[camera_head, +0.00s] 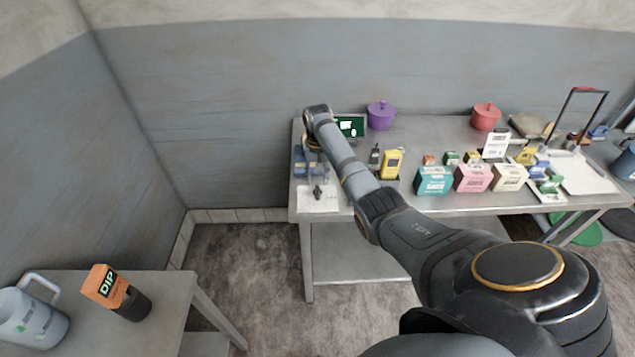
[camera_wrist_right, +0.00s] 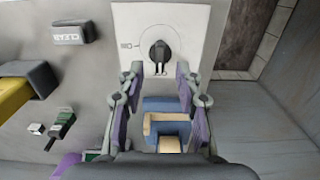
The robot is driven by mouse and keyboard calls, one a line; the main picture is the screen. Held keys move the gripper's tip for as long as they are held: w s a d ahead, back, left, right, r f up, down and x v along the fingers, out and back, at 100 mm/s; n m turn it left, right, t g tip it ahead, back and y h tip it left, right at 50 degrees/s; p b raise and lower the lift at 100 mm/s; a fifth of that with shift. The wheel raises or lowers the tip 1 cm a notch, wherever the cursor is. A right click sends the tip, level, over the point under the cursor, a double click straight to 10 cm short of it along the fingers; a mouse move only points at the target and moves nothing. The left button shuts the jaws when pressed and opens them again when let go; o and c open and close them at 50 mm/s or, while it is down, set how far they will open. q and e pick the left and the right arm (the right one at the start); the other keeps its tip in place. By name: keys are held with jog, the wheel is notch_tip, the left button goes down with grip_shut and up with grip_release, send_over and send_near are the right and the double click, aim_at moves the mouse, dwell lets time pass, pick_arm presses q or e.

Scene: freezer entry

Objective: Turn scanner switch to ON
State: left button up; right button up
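A black rotary switch (camera_wrist_right: 160,52) sits on a white panel (camera_wrist_right: 202,20) in the right wrist view. A thin ring surrounds it, and a small mark too blurred to read lies to its left. In the head view the switch (camera_head: 318,191) and panel (camera_head: 307,205) are at the table's front left corner. My right gripper (camera_wrist_right: 160,78) is open and empty, its two fingers apart just short of the switch. My left gripper is not in view.
A blue and tan object (camera_wrist_right: 165,105) lies below my right fingers. A small screen (camera_head: 350,126) and purple pot (camera_head: 380,115) are behind. Several boxes stand farther right on the table (camera_head: 440,125).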

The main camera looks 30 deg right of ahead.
aim_at(318, 187)
jog(key=shift+f, duration=1.85)
grip_shut()
